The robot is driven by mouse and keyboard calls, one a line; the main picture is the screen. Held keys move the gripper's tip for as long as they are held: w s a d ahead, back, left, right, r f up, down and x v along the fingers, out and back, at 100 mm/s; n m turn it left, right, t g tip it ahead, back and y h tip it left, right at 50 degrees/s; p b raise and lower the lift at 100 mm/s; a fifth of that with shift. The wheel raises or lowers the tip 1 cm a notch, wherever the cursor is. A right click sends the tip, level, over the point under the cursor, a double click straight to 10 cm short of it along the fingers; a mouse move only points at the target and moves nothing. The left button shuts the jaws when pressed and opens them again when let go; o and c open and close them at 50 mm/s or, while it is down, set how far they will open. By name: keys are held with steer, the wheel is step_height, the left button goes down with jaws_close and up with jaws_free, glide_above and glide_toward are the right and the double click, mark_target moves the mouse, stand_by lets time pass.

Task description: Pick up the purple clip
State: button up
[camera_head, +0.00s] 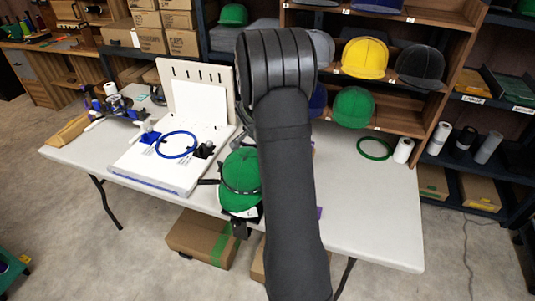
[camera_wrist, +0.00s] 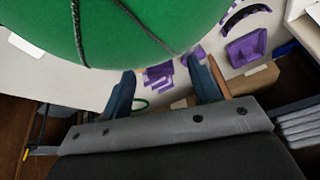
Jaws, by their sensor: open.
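Several purple pieces lie on the white table in the wrist view. One purple clip-like piece (camera_wrist: 159,74) shows between my fingertips, beyond them; a larger purple piece (camera_wrist: 246,47) lies to the right. I cannot tell for sure which is the purple clip. My gripper (camera_wrist: 160,69) is open, its two dark fingers apart with nothing held between them. In the head view my arm hides the gripper and most of the purple pieces; only a sliver of purple (camera_head: 319,212) shows at the arm's right edge.
A green cap (camera_head: 241,171) sits on a holder left of my arm and fills the top of the wrist view (camera_wrist: 110,25). A white board with a blue hoop (camera_head: 178,144) stands farther left. The table's right part (camera_head: 375,215) is clear, except a green ring (camera_head: 375,149) and white spool (camera_head: 403,150).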

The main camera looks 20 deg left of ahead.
steer(key=x, duration=0.3)
steer(key=c, duration=1)
steer(key=shift+c, duration=0.2)
steer(key=shift+r, duration=0.15)
steer(key=shift+w+r, duration=0.1)
steer(key=shift+r, duration=0.5)
step_height(320, 180, up, 3)
steer(key=shift+f, duration=0.1)
steer(key=s+d+r, duration=0.1)
steer(key=d+r, duration=0.5)
steer(key=d, duration=0.5)
steer(key=shift+s+d+r, duration=0.3)
steer(key=shift+d+r, duration=0.05)
